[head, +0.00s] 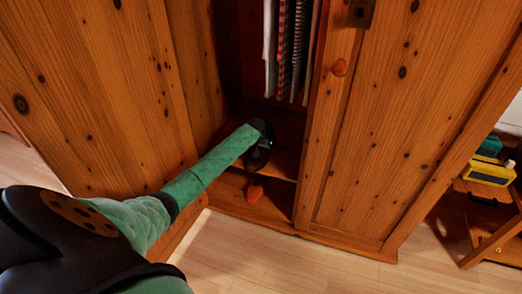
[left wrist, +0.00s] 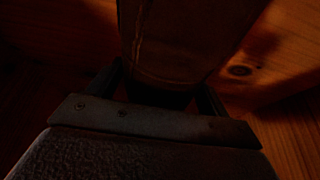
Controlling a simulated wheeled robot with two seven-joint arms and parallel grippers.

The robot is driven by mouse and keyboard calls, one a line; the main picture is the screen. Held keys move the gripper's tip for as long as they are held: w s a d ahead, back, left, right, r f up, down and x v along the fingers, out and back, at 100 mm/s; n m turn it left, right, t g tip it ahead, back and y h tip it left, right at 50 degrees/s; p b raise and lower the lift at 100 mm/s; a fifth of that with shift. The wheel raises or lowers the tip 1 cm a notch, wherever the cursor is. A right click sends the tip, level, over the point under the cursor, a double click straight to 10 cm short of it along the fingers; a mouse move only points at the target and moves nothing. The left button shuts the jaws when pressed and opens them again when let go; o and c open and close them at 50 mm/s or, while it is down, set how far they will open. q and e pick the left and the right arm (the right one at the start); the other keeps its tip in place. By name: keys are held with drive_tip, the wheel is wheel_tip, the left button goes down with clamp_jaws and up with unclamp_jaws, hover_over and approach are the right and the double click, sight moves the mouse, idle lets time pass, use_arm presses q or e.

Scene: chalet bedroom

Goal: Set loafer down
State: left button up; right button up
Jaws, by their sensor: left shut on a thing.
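The loafer (left wrist: 180,40) is a dark brown leather shape with a stitched seam, upright in the left wrist view between the two fingers of my left gripper (left wrist: 160,92). The gripper is shut on it. In the head view my left gripper (head: 258,160) is inside the open lower part of the wooden wardrobe (head: 360,170). Shadow hides whether the loafer touches the wardrobe floor. My right gripper is not in view.
Striped and plain clothes (head: 290,50) hang above my left gripper. A yellow item (head: 489,171) sits on a small wooden stand at right. Pale floor (head: 290,262) in front is clear.

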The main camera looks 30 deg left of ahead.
use_arm(q)
drive_tip(key=shift+f, duration=0.3)
drive_tip(key=o, duration=1.5)
drive_tip(key=shift+c, duration=0.2)
